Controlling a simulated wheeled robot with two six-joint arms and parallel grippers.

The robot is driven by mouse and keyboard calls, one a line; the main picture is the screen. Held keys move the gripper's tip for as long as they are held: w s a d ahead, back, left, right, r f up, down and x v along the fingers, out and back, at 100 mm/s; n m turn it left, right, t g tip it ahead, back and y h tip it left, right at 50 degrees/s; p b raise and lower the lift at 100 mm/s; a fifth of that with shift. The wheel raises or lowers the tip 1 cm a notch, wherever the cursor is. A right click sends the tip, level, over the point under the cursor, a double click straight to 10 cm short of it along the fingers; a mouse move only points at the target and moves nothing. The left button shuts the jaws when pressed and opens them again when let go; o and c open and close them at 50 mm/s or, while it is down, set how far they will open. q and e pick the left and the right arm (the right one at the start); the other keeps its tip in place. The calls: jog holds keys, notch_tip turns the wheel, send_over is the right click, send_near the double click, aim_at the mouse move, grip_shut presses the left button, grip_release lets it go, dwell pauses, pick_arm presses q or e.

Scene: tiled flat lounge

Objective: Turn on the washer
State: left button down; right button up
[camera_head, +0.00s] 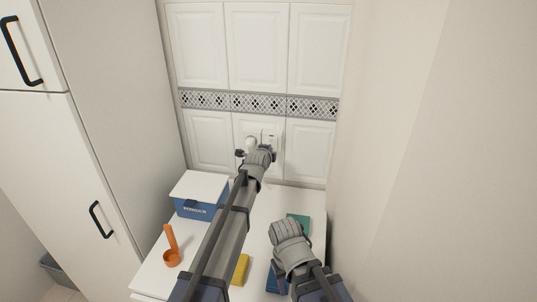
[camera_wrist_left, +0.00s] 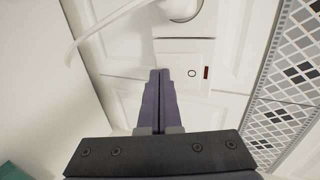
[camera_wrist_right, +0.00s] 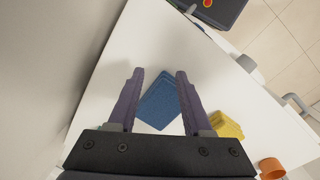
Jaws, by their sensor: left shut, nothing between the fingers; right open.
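The white washer top (camera_head: 185,245) lies below the tiled wall; its front is out of view. On the wall is a white switch plate (camera_wrist_left: 185,70) with a ring mark and a dark red strip. It also shows in the head view (camera_head: 271,135). A round white plug (camera_wrist_left: 180,8) with a white cable is beside it. My left gripper (camera_wrist_left: 160,72) is shut and empty, its tips at the plate's edge beside the ring mark; I cannot tell if they touch. My right gripper (camera_wrist_right: 160,75) is open and empty above the white top, over a blue cloth-like item (camera_wrist_right: 160,100).
A blue box with a white lid (camera_head: 200,208), an orange scoop (camera_head: 172,258), a yellow sponge (camera_wrist_right: 226,124) and a green item (camera_head: 300,220) stand or lie on the white top. A tall white cabinet (camera_head: 105,130) is at left, a bare wall (camera_head: 390,170) at right.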

jog(key=shift+f, duration=0.15)
dwell(0.3)
jog(key=shift+r+p, duration=0.7)
jog(key=shift+r, duration=0.2)
